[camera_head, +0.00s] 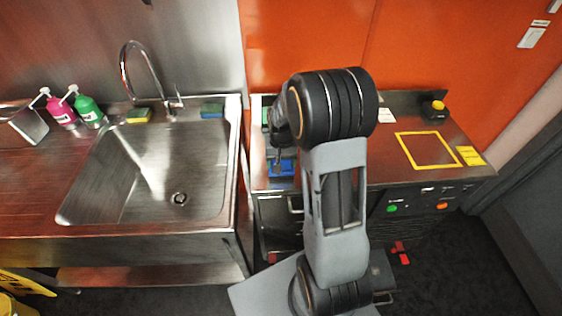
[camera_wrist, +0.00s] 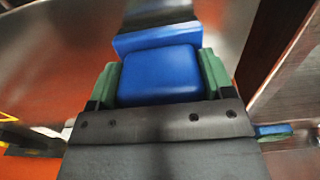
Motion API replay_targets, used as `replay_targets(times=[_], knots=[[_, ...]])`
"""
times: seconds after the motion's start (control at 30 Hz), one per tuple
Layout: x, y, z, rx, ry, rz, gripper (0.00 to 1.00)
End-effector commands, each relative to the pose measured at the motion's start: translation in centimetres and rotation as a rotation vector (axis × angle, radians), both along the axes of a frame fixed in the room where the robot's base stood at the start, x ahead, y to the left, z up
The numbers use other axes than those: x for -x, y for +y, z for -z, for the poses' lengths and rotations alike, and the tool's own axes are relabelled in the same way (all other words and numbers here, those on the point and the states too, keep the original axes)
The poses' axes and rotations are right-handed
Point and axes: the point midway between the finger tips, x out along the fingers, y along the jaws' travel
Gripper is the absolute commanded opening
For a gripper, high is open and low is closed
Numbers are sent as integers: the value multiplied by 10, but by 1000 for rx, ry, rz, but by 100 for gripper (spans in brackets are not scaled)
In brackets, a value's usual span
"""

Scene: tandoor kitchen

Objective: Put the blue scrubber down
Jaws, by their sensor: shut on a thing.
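My gripper (camera_head: 281,157) points down over the left part of the counter, right of the sink. In the wrist view its green-padded fingers (camera_wrist: 159,76) are shut on the blue scrubber (camera_wrist: 160,84), one finger on each side. A second blue surface (camera_wrist: 156,38) shows just beyond the held block; I cannot tell whether it is part of the scrubber. In the head view blue (camera_head: 281,170) shows right under my gripper, at or just above the counter top. Whether it touches the counter is not clear.
The counter (camera_head: 385,172) has a yellow square outline (camera_head: 427,150) on its right and a yellow-black button box (camera_head: 434,110) behind. The sink (camera_head: 165,170) lies left, with a yellow-green sponge (camera_head: 139,116), a blue sponge (camera_head: 212,110), and pink (camera_head: 61,112) and green (camera_head: 88,110) bottles along its back.

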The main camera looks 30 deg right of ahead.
Motion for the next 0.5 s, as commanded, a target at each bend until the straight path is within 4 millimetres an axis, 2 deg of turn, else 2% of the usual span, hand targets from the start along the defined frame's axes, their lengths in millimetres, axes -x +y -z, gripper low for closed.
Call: replay_targets(times=[0.5], knots=[[0,0,9,0,-1,0,52]])
